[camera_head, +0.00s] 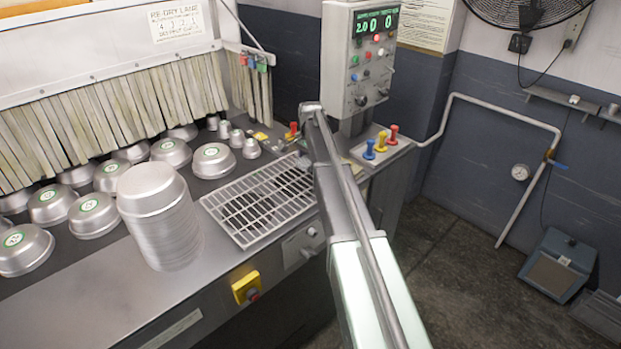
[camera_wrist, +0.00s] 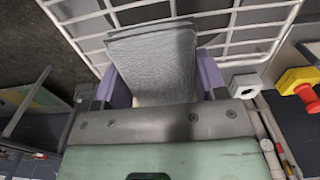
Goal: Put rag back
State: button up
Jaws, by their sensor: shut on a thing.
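The rag (camera_wrist: 152,50) is a folded grey cloth in the wrist view. My gripper (camera_wrist: 163,80) is shut on it, with a purple finger on each side. The rag's far end extends over the white wire rack (camera_wrist: 246,20); I cannot tell whether it touches the rack. In the head view my arm reaches to the right end of the rack (camera_head: 242,234) and hides most of the gripper and rag.
A tall stack of metal pans (camera_head: 160,220) stands left of the rack. Several loose pans (camera_head: 92,215) sit behind it by the strip curtain (camera_head: 110,110). The control box (camera_head: 372,60) and coloured knobs (camera_head: 381,141) stand close to my arm.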

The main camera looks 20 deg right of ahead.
aim_at(311, 175)
notch_tip(311, 175, down, 4)
jog(key=b, duration=0.3)
jog(key=shift+f, duration=0.15)
jog(key=shift+r, duration=0.25)
jog(key=shift+f, duration=0.15)
jog(key=o, duration=0.9)
